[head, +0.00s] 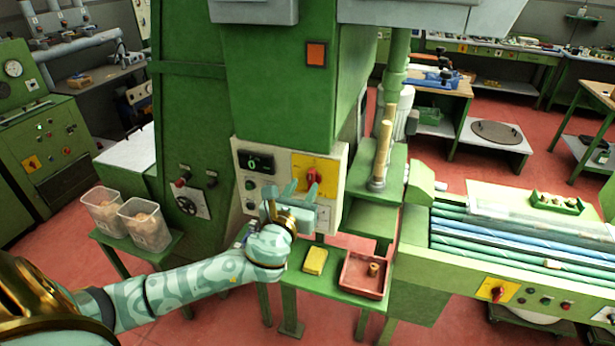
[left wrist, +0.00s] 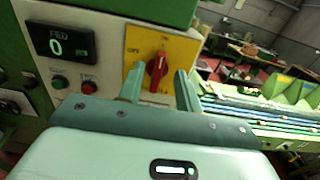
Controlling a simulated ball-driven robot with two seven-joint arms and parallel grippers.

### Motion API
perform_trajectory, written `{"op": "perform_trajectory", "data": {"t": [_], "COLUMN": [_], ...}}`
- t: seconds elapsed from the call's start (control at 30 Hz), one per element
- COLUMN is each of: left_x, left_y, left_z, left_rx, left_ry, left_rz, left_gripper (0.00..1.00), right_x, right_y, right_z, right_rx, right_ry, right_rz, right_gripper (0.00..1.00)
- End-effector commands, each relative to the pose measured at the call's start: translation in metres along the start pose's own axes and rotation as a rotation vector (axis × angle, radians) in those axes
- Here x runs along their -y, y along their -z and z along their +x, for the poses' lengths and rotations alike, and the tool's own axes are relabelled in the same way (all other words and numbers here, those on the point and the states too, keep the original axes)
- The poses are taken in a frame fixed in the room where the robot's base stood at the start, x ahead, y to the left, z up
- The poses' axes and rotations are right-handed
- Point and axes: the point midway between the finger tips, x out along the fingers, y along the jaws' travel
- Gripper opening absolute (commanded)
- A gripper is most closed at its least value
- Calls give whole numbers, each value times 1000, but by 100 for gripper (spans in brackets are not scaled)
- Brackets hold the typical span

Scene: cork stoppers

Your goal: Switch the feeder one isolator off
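A red rotary isolator handle (head: 313,175) sits on a yellow plate on the pale control panel of the green machine. In the left wrist view the handle (left wrist: 156,72) stands nearly upright, tilted slightly; the small plate markings are too blurred to read surely. My left gripper (head: 292,192) is in front of the panel, just below the handle in the head view. Its two fingers are apart and empty; in the left wrist view the gripper (left wrist: 160,85) has the handle appearing between and beyond the fingertips. I cannot tell any contact. My right gripper is not in view.
A display (head: 255,162) reading 0 and small buttons sit left of the yellow plate. Below stand a yellow block (head: 315,261) and a red tray (head: 347,280) with a cork. Another red switch (head: 497,293) is on the conveyor at right. Plastic bins (head: 145,225) stand left.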

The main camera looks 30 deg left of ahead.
Motion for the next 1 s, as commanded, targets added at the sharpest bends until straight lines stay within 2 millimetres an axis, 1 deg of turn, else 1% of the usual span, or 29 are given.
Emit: {"op": "perform_trajectory", "data": {"t": [0.03, 0.1, 0.2, 0.33, 0.57, 0.6, 0.67, 0.7, 0.73, 1.0], "left_x": [0, 0, 0, 0, 0, 0, 0, 0, 0, 0], "left_y": [-2, -1, 0, 0, 1, 1, 1, 1, 1, 1], "left_z": [11, 22, 33, 40, 41, 41, 40, 40, 40, 40], "left_rx": [2, 1, -1, -2, -2, -2, -2, -2, -2, -2], "left_ry": [-1, -1, 0, 1, 1, 1, 1, 1, 1, 1], "left_rz": [-1, -1, -1, -2, -2, -2, -2, -2, -2, -12], "left_gripper": [35, 35, 35, 35, 35, 32, 15, 4, 0, 0], "right_x": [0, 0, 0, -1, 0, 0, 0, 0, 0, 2], "right_y": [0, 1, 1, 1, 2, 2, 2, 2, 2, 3], "right_z": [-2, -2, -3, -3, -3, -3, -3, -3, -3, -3], "right_rx": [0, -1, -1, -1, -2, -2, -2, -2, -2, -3], "right_ry": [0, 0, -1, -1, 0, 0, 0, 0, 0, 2], "right_rz": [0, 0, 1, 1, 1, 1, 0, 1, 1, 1], "right_gripper": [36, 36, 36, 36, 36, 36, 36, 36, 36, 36]}}
